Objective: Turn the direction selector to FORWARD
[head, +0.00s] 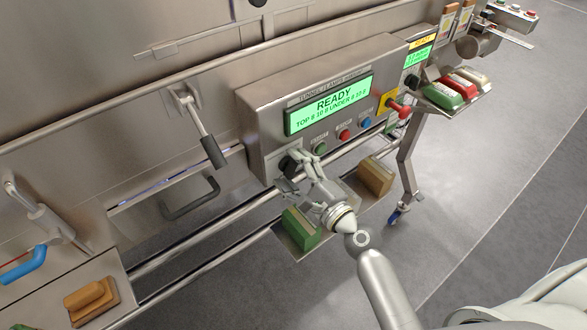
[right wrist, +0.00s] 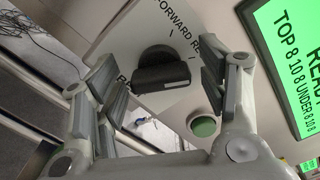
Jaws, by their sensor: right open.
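The direction selector (right wrist: 160,68) is a black knob with a bar-shaped grip on a pale label plate (right wrist: 192,98). The word FORWARD and the start of a second word, RE, are printed above it in the right wrist view. My right gripper (head: 290,174) is at the lower left of the control box in the head view and largely covers the selector there. In the right wrist view my right gripper (right wrist: 156,82) is open, one finger on each side of the knob, with visible gaps. The knob's exact pointing direction is hard to tell. My left gripper is not in view.
The control box has a green READY display (head: 329,105), with green (head: 320,148), red (head: 344,134) and blue (head: 367,123) buttons below. A lever (head: 203,130) and a dark handle (head: 190,203) are to the left.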

